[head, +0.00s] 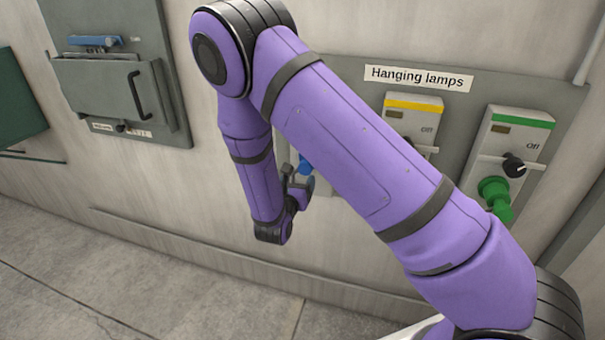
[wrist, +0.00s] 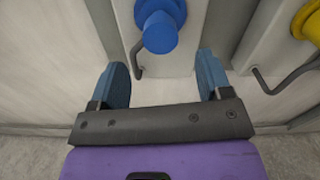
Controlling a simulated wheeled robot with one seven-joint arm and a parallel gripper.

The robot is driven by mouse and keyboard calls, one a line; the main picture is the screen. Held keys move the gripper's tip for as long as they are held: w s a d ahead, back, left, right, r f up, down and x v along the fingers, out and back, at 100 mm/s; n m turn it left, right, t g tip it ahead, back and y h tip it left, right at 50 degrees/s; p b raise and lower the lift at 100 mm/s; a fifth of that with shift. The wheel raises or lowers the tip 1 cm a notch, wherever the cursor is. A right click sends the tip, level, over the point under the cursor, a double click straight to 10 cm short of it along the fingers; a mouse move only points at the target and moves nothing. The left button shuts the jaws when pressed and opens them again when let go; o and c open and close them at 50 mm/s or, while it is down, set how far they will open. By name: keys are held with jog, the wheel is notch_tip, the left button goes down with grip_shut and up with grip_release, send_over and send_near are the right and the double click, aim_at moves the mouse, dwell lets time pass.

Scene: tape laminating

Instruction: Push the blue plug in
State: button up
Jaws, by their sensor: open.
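The blue plug (wrist: 160,32) shows in the wrist view at the top centre, at the lower part of a pale socket box, with a wider blue ring behind it. My gripper (wrist: 163,72) is open, its two blue-grey fingers spread to either side below the plug. The plug is above the gap between the fingertips, and nothing is held. In the head view, a small part of the blue plug (head: 305,166) shows behind my arm, close to my gripper (head: 300,182). My arm hides most of its socket box there. I cannot tell how deep the plug sits.
A yellow plug (wrist: 308,22) is at right in the wrist view. A label reading "Hanging lamps" (head: 418,78) is on the panel. A grey wall cabinet (head: 110,88) is at left.

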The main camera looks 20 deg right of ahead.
jog(key=shift+v, duration=1.3)
jog(key=s+d+r+m+g, duration=0.7)
jog(key=d+r+m, duration=0.1)
jog(key=r+m, duration=0.15)
jog(key=s+d+r+m+g, duration=0.6)
jog(key=s+d+r+m, duration=0.1)
jog(key=r+m, duration=0.25)
jog(key=s+a+r+m+t+y, duration=0.2)
jog(key=s+r+m+y, duration=0.3)
jog(key=s, duration=0.4)
jog(key=s+a+r+m+t+y, duration=0.1)
jog(key=s+a+r+m+y, duration=0.1)
jog(key=s+r+m+y, duration=0.3)
jog(key=s+r+m, duration=0.1)
jog(key=s+r, duration=0.1)
jog(key=s, duration=0.2)
jog(key=shift+r+m+t+y, duration=0.3)
jog(key=shift+t, duration=0.1)
jog(key=shift+o, duration=0.3)
jog(key=shift+a, duration=0.15)
